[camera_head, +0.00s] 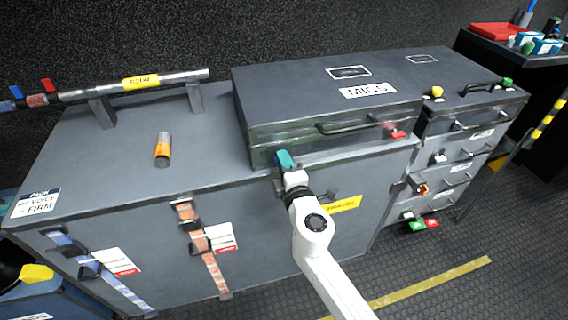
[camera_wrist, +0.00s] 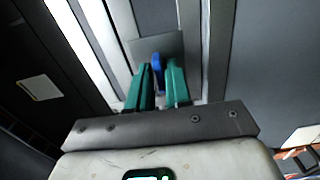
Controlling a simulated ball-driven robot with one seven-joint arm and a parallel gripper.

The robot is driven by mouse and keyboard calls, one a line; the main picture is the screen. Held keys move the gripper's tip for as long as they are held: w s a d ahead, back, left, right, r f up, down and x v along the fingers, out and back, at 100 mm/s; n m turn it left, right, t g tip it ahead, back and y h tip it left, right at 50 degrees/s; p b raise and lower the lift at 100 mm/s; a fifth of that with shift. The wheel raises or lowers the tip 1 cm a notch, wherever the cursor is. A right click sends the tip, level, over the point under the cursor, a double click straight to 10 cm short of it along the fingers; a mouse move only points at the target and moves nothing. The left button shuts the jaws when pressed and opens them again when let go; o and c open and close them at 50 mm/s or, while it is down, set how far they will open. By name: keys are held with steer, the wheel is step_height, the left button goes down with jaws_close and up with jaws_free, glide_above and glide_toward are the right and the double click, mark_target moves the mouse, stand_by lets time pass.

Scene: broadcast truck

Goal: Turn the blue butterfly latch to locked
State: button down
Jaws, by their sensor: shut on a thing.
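The blue butterfly latch (camera_wrist: 157,64) shows in the wrist view as a small blue piece between the green fingers of my gripper (camera_wrist: 163,84). It sits on a grey plate (camera_wrist: 171,44) on the case front. The fingers are shut on it and hide most of it, so I cannot tell its angle. In the head view my gripper (camera_head: 284,161) is at the front left of the large grey case (camera_head: 250,105), and the latch is hidden behind the fingers.
A red latch (camera_head: 397,134) is at the case's right front, near a handle (camera_head: 350,124). An orange battery-like cylinder (camera_head: 162,149) lies on the grey bench top (camera_head: 110,160). A drawer unit (camera_head: 470,130) stands at the right. Orange straps (camera_head: 190,225) hang on the bench front.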

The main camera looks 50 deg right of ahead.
steer(key=c, duration=1.2)
jaws_free()
steer(key=shift+c, duration=0.2)
steer(key=b+v, duration=0.2)
steer(key=v, duration=0.9)
steer(key=shift+w, duration=0.15)
